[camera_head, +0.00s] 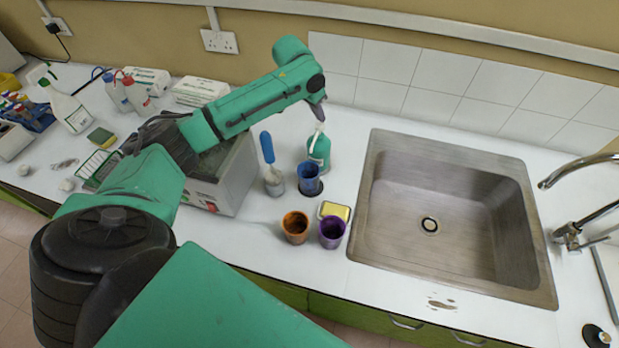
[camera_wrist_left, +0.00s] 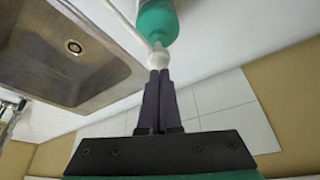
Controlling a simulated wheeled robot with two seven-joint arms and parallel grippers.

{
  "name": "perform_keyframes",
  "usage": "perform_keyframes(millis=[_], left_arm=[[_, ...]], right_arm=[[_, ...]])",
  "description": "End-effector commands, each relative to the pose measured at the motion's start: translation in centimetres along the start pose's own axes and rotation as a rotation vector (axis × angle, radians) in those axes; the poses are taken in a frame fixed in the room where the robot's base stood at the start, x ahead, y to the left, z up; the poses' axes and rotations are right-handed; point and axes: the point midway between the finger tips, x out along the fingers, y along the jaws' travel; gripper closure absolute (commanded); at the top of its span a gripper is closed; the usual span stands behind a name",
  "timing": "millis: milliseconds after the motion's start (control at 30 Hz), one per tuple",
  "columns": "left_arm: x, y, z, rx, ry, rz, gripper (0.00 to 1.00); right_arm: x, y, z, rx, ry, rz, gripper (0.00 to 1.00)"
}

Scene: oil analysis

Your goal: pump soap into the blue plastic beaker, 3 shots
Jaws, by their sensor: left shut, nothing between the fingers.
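The green soap bottle (camera_head: 319,152) with a white pump head stands on the counter left of the sink. The blue plastic beaker (camera_head: 309,180) stands right in front of it, on a dark round spot. My left gripper (camera_head: 318,117) is shut and empty, pointing down at the pump head. In the left wrist view its closed fingertips (camera_wrist_left: 159,72) meet the white pump head (camera_wrist_left: 158,56), with the green bottle (camera_wrist_left: 157,20) beyond; I cannot tell whether the pump is pressed. Liquid inside the beaker cannot be made out. My right gripper is not in view.
An orange cup (camera_head: 295,227), a purple cup (camera_head: 332,232) and a yellow sponge dish (camera_head: 335,210) stand in front of the beaker. A blue-handled brush (camera_head: 268,150) is left of it. The sink (camera_head: 440,215) lies to the right. A grey box (camera_head: 232,185) stands under my left arm.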

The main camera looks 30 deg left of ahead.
Motion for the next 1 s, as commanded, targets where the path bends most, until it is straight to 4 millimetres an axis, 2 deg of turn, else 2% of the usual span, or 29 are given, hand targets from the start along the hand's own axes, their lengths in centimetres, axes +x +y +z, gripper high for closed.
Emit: perform_keyframes(millis=[700,1000], left_arm=[[2.5,0.1,1.1,0.000,-0.004,0.002,1.00],[2.1,0.1,1.0,0.000,-0.007,0.003,1.00]], right_arm=[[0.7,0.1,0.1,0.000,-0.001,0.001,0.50],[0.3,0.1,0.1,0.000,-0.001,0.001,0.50]])
